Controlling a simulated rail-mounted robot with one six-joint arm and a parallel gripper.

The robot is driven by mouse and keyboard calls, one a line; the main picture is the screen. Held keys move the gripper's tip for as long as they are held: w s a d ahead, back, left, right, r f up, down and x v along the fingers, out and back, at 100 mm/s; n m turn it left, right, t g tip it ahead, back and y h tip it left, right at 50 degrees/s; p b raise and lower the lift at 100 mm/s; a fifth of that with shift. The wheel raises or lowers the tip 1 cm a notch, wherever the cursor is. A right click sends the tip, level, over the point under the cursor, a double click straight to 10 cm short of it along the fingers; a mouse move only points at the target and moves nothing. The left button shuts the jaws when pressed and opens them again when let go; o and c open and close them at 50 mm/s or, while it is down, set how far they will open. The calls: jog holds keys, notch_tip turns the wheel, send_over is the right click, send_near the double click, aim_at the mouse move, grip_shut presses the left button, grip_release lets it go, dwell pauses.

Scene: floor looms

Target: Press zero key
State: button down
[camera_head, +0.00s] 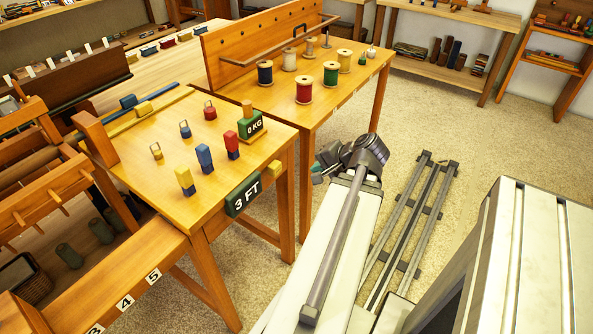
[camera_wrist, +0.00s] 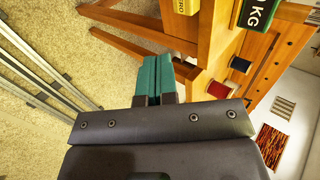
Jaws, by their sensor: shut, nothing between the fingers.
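A green display reading "0 KG" (camera_head: 252,126) stands near the right edge of the near wooden table. A small yellow block (camera_head: 275,168) sits at that table's edge below it. In the wrist view a yellow block with dark lettering (camera_wrist: 187,5) is cut by the top edge, beside the green KG display (camera_wrist: 257,12); its lettering is too small to read surely. My gripper (camera_wrist: 153,80) has teal fingers pressed together, empty, below and apart from the yellow block. In the head view my gripper (camera_head: 318,174) is right of the table, over the floor.
Several coloured weights stand on the near table (camera_head: 165,190). Thread spools stand on the table behind (camera_head: 350,99). Wooden legs are close to my gripper; floor rails (camera_head: 412,230) lie to the right.

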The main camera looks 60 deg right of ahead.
aim_at(280, 172)
jog(key=b+x, duration=0.2)
jog(key=x, duration=0.2)
jog(key=w+r+b+x, duration=0.1)
jog(key=b+x, duration=0.1)
jog(key=x, duration=0.2)
jog(key=w+r+b+x, duration=0.1)
jog(key=b+x, duration=0.1)
jog(key=x, duration=0.2)
jog(key=shift+w+f, duration=0.15)
jog(key=shift+f, duration=0.05)
